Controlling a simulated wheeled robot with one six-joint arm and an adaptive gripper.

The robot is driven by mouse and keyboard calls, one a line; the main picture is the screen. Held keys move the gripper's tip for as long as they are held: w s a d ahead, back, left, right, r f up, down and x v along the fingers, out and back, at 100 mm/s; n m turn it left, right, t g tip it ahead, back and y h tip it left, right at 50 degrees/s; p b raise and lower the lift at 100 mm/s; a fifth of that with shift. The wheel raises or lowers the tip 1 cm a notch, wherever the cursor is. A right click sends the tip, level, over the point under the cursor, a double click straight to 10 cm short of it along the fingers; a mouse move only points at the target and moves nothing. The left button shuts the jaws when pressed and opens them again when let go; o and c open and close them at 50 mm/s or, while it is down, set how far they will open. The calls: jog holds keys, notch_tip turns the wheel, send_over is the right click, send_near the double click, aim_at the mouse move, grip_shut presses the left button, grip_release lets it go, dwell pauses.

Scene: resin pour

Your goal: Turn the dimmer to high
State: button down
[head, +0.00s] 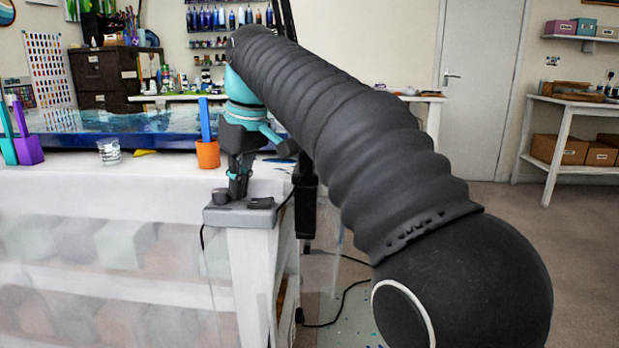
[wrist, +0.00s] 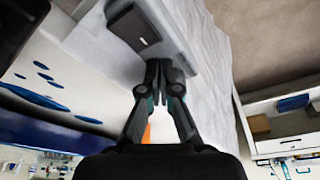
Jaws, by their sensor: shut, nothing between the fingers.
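The dimmer is a flat grey box (head: 240,217) at the table's front right corner in the head view. Two dark parts show on its top, one at the left and a low rounded one (head: 262,203) at the right. In the wrist view the box (wrist: 172,35) lies beyond my fingers, with a dark panel (wrist: 132,25) bearing a short light mark. My gripper (head: 238,194) points down over the middle of the box, fingers together and empty. In the wrist view the fingertips (wrist: 158,75) overlap the box's near side. I cannot tell whether they touch it. The dimmer's setting is not readable.
An orange cup (head: 208,154) with a blue stick stands left of my gripper. A clear cup (head: 108,151) and a purple cup (head: 28,150) stand further left. A glossy blue slab (head: 130,122) lies behind them. A dark cable hangs by the table's corner.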

jog(key=shift+s+a+r+p, duration=0.1)
jog(key=shift+s+a+p, duration=0.2)
jog(key=shift+s+p, duration=0.45)
dwell(0.5)
jog(key=shift+s+a+p, duration=0.3)
jog(key=shift+a+p, duration=0.2)
jog(key=shift+p, duration=0.5)
jog(key=shift+s+d, duration=0.1)
jog(key=shift+s, duration=0.05)
dwell(0.4)
jog(key=shift+s+d, duration=0.1)
jog(key=shift+s, duration=0.05)
jog(key=shift+w+a+v, duration=0.15)
jog(key=shift+a+v, duration=0.05)
jog(key=shift+v, duration=0.75)
jog(key=shift+w+a+v, duration=0.1)
jog(key=shift+a+v, duration=0.05)
jog(key=shift+v, duration=0.8)
jog(key=shift+w+a+v, duration=0.15)
jog(key=shift+a+v, duration=0.05)
jog(key=shift+v, duration=0.7)
jog(key=shift+r, duration=0.2)
